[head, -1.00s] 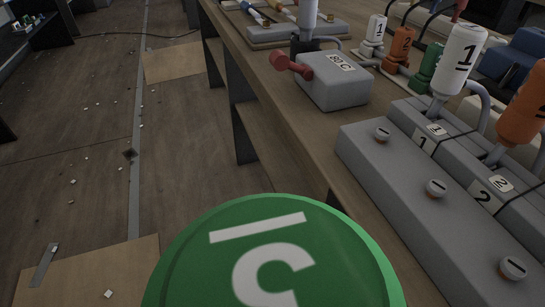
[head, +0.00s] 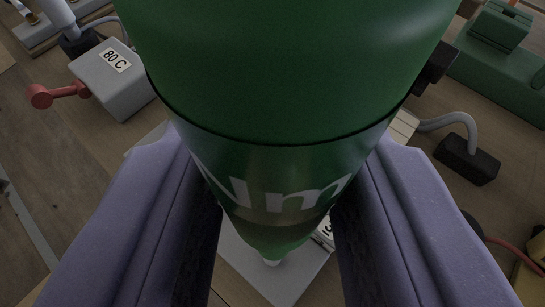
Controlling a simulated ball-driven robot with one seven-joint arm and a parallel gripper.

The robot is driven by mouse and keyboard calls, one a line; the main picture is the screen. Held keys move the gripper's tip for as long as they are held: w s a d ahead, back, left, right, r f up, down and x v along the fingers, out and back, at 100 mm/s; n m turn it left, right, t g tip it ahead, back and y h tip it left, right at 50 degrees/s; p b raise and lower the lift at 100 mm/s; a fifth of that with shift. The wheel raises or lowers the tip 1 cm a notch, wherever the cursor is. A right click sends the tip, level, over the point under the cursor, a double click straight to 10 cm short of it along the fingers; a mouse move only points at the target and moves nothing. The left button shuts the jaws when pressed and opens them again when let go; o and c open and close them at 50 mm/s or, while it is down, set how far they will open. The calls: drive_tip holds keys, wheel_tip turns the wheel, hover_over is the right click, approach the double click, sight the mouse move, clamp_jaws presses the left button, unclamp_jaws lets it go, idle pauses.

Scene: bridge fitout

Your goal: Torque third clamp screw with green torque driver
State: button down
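The green torque driver (head: 300,90) fills the upper middle of the head view, with white "Nm" lettering on its tapering lower part. My gripper (head: 276,222) has its two purple fingers on either side of that lower part, shut on it. The driver points down, and its pale narrow tip (head: 272,262) shows over a light grey clamp block (head: 285,284). A white label (head: 325,232) on the block is mostly hidden by the right finger. No clamp screw can be made out; whether the tip touches one cannot be told.
A grey box marked "80 C" (head: 112,82) with a red knob (head: 42,95) stands at left. A green block (head: 500,68) is at upper right, with a grey cable and black plug (head: 467,160) below it. Bare wooden bench shows between them.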

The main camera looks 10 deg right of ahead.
drive_tip(key=shift+f+b, duration=0.1)
drive_tip(key=shift+b, duration=0.3)
wheel_tip(320, 180, down, 6)
drive_tip(key=b, duration=0.6)
drive_tip(key=shift+f, duration=0.2)
drive_tip(key=shift+s+f+b, duration=0.15)
drive_tip(key=shift+f+b, duration=0.2)
drive_tip(key=shift+b, duration=0.85)
idle(1.6)
drive_tip(key=shift+a+r+b, duration=0.1)
drive_tip(key=shift+b, duration=0.35)
idle(1.0)
idle(0.3)
drive_tip(key=shift+r+p, duration=1.75)
drive_tip(key=shift+r, duration=1.35)
drive_tip(key=shift+f, duration=0.1)
